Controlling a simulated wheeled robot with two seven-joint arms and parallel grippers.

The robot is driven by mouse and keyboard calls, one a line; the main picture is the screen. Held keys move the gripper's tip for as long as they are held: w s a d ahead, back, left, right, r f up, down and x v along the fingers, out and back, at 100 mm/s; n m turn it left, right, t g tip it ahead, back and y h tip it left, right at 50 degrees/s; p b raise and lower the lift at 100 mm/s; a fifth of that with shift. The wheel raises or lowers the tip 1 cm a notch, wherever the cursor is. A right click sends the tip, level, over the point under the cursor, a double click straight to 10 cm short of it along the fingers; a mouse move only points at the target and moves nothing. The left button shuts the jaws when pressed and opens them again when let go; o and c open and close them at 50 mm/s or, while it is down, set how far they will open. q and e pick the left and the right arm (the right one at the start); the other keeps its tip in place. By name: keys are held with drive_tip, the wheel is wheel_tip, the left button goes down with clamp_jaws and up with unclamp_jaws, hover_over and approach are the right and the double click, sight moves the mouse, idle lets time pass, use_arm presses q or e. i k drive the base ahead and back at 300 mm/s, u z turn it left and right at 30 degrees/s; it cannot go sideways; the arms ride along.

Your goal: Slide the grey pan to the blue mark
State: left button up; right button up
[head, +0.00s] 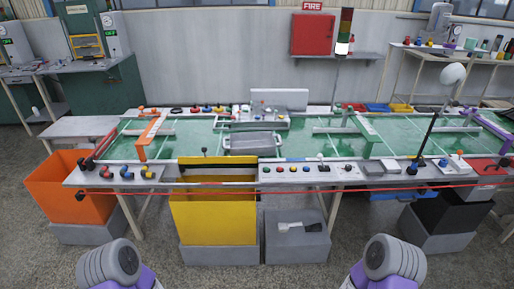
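A grey, shallow, pan-like object (252,143) sits on the green table surface (200,135), near the middle of the long workbench. It is small in the head view, so its exact shape is hard to tell. A short blue strip (296,160) shows on the bench's front rail, just right of the grey object; I cannot tell whether this is the blue mark. Grey and purple parts of both my arms rise at the bottom edge, well in front of the bench. Neither gripper shows.
A red bar or cord (340,188) runs across there. Push buttons line the front rail. An upright black rod (428,135) stands at right.

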sight(262, 143)
drive_tip(key=u, duration=1.5)
drive_tip(key=i, duration=1.9)
drive_tip(key=z, duration=3.15)
